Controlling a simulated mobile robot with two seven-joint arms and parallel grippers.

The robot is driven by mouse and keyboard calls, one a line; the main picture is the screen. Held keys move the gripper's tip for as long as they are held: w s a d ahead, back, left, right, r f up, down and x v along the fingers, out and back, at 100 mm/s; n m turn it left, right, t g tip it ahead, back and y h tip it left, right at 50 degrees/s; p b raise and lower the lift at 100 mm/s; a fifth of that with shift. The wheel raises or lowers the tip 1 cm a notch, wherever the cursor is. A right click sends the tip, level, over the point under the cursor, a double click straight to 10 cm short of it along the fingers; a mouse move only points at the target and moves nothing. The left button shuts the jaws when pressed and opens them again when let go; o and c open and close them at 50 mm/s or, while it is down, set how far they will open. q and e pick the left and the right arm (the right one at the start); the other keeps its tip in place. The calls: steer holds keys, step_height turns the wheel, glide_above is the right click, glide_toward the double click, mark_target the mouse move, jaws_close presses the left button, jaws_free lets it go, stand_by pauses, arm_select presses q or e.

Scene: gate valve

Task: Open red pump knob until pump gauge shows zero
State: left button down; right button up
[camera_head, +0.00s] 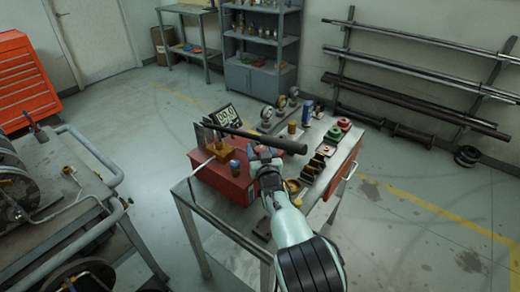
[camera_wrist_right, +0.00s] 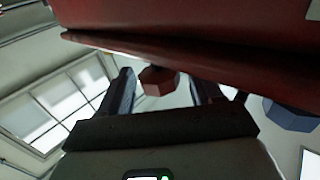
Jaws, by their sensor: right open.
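The red pump (camera_head: 222,184) is a box on the metal worktable. Its gauge (camera_head: 228,115) is a dark display with pale digits, too small to read surely. The red knob (camera_wrist_right: 158,80) is a faceted knob under the red body in the right wrist view. My right gripper (camera_head: 264,157) is at the pump's right end. In the wrist view its open fingers (camera_wrist_right: 164,88) stand on either side of the red knob, and I cannot tell whether they touch it. A blue knob (camera_wrist_right: 290,114) sits to the right there. My left gripper is out of view.
A long dark bar (camera_head: 260,139) crosses above the pump, close to my right gripper. Several valve parts (camera_head: 318,160) and a green and red ring stack (camera_head: 335,134) crowd the table's right side. A cart with machinery (camera_head: 60,190) stands at left.

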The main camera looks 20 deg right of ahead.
steer(key=c, duration=1)
steer(key=shift+o, duration=0.2)
steer(key=shift+d+f+n+y+b, duration=0.2)
steer(key=shift+n+y+b, duration=0.3)
steer(key=shift+y+b, duration=0.4)
steer(key=shift+n+y+b, duration=0.3)
steer(key=shift+n+y, duration=0.3)
steer(key=shift+y, duration=0.2)
steer(key=shift+a+r+n+y, duration=0.15)
steer(key=shift+n+y, duration=0.25)
steer(key=shift+y, duration=0.2)
steer(key=o, duration=1)
steer(key=shift+c, duration=0.2)
